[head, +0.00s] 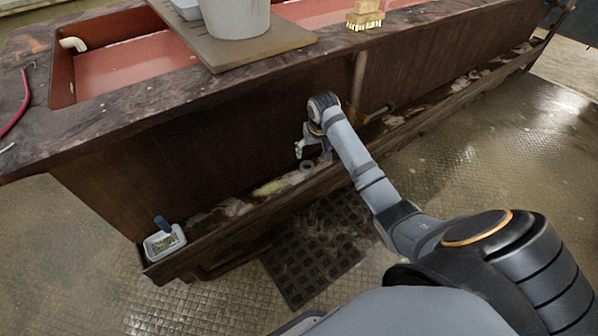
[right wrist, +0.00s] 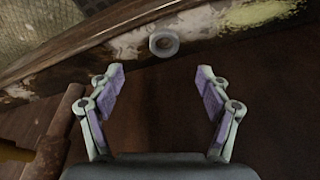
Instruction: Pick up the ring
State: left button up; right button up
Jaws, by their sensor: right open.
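The ring (right wrist: 164,44) is a small grey ring in the right wrist view. It lies on the stained low ledge, beyond my fingertips and roughly centred between them. In the head view the ring (head: 307,166) shows as a small grey round thing just below my right gripper (head: 312,150). My right gripper (right wrist: 158,75) is open and empty in the right wrist view, its two fingers spread wide. A gap shows between the fingertips and the ring. My left gripper is in neither view.
The low ledge (head: 240,207) runs along the foot of the dark wooden trough (head: 200,150) and has a raised outer rail. A small white tray (head: 164,243) sits at its left end. A pipe (head: 358,78) stands behind my right arm. A dark floor grate (head: 310,262) lies in front.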

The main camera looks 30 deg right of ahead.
jog(key=b, duration=0.2)
send_near(307, 168)
jog(key=shift+s+d+f, duration=0.1)
jog(key=shift+d+f, duration=0.25)
jog(key=shift+f, duration=0.35)
jog(key=b+x, duration=0.2)
jog(key=x, duration=0.2)
jog(key=shift+w+a+f+b, duration=0.2)
jog(key=shift+w+a+b, duration=0.1)
jog(key=shift+w+b, duration=0.1)
jog(key=shift+w+f, duration=0.1)
jog(key=shift+f, duration=0.25)
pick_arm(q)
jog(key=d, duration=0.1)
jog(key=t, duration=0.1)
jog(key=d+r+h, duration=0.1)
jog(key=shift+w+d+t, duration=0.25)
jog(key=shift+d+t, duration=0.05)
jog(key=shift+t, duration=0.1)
pick_arm(e)
jog(key=c, duration=1.3)
